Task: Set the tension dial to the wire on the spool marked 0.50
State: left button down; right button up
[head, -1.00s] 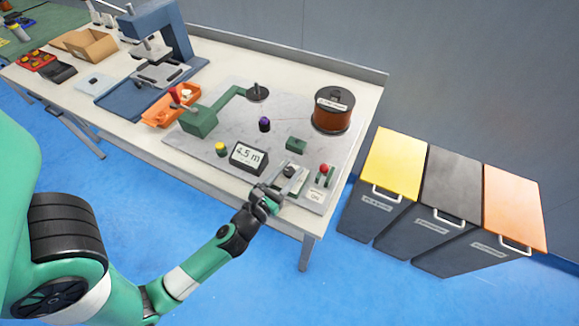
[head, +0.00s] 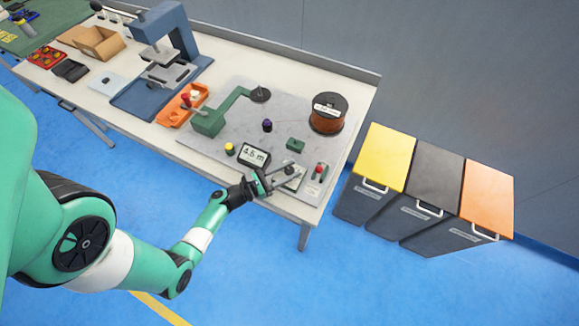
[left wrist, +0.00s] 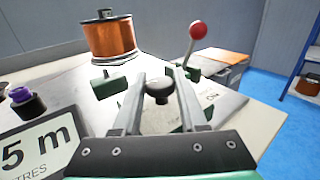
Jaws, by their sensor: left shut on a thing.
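The tension dial's black knob (left wrist: 158,88) sits between my left gripper's fingers (left wrist: 160,80) in the left wrist view. In the head view the left gripper (head: 284,177) is at the front edge of the winder plate, shut on this knob, with the fingers hiding much of the dial. The dial's scale cannot be read. The copper wire spool (head: 327,115) stands upright at the plate's back right, and it also shows in the left wrist view (left wrist: 111,40). Its label is too small to read. My right gripper is not in view.
A red-knobbed lever (left wrist: 196,45) stands right of the dial. A display (head: 254,154) reading about 4.5 m is to its left. A green block (head: 295,145), purple knob (head: 267,125) and yellow button (head: 229,148) are nearby. Bins (head: 425,185) stand right of the bench.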

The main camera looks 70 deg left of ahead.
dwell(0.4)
pick_arm(q)
jog(key=c, duration=0.5)
grip_release()
